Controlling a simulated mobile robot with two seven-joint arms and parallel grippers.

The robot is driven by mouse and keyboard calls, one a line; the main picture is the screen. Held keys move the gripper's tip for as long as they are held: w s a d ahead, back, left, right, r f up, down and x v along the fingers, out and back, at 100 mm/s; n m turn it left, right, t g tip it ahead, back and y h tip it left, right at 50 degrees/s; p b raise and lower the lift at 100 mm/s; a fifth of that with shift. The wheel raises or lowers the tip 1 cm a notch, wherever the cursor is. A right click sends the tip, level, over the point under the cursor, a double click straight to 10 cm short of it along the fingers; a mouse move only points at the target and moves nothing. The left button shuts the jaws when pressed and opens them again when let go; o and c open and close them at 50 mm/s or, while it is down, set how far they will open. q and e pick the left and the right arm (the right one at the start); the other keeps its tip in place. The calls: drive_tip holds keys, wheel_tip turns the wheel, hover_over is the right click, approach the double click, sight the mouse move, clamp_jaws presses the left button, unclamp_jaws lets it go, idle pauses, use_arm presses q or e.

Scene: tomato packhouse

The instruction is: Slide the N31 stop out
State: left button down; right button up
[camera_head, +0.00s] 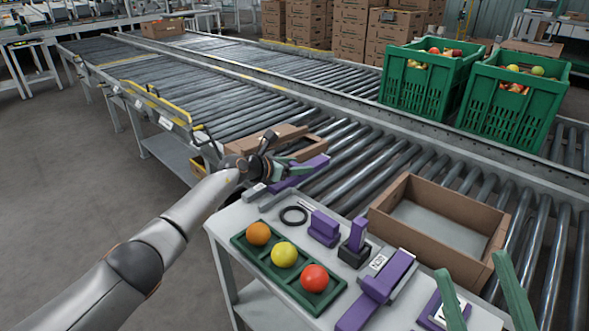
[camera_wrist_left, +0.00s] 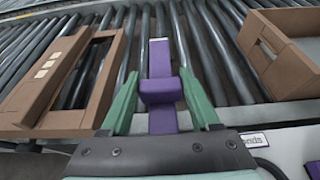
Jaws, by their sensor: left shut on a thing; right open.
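My left gripper (camera_head: 297,164) is at the near edge of the roller conveyor, beyond the small table. It is shut on a purple stop (camera_wrist_left: 160,91), a long bar with a raised block, seen between the green fingers in the left wrist view. A pale label is at the bar's far end, too small to read. The bar reaches out over the rollers; whether it touches its mount is hidden. My right gripper (camera_head: 473,264) is open and empty at the lower right, above the table. Another long purple piece (camera_head: 378,289) lies near it, beside a small printed label.
The table (camera_head: 250,208) holds a green tray (camera_head: 263,267) with tomatoes, a black ring (camera_head: 294,215), a purple block (camera_head: 324,228) and a black holder (camera_head: 354,254). An open carton (camera_head: 411,192) stands beyond. Green crates (camera_head: 419,88) stand across the conveyor. Another carton (camera_wrist_left: 97,85) is left of the stop.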

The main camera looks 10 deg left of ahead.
use_arm(q)
drive_tip(key=shift+w+r, duration=0.1)
drive_tip(key=shift+r, duration=0.15)
drive_tip(key=c, duration=0.5)
unclamp_jaws()
drive_tip(key=shift+w+d, duration=0.1)
drive_tip(key=shift+o, duration=0.7)
drive_tip(key=shift+f, duration=0.15)
drive_tip(key=shift+o, duration=1.2)
drive_tip(key=shift+f, duration=0.1)
use_arm(e)
drive_tip(key=shift+w+d, duration=0.1)
drive_tip(key=shift+w, duration=0.1)
drive_tip(key=shift+r, duration=0.1)
use_arm(q)
drive_tip(key=shift+s+a+r+p, duration=0.3)
drive_tip(key=shift+s+r+p, duration=0.1)
drive_tip(key=shift+p, duration=0.25)
drive_tip(key=p+v, duration=0.6)
drive_tip(key=v, duration=0.3)
drive_tip(key=shift+s+a, duration=0.1)
drive_tip(key=shift+s, duration=0.3)
drive_tip(key=shift+p+v, duration=0.45)
drive_tip(key=shift+v, duration=0.35)
use_arm(e)
wheel_tip(320, 180, up, 9)
drive_tip(key=shift+s+d+f+n+t, duration=0.2)
drive_tip(key=shift+s+d+n+t, duration=0.1)
drive_tip(key=shift+d+t, duration=0.15)
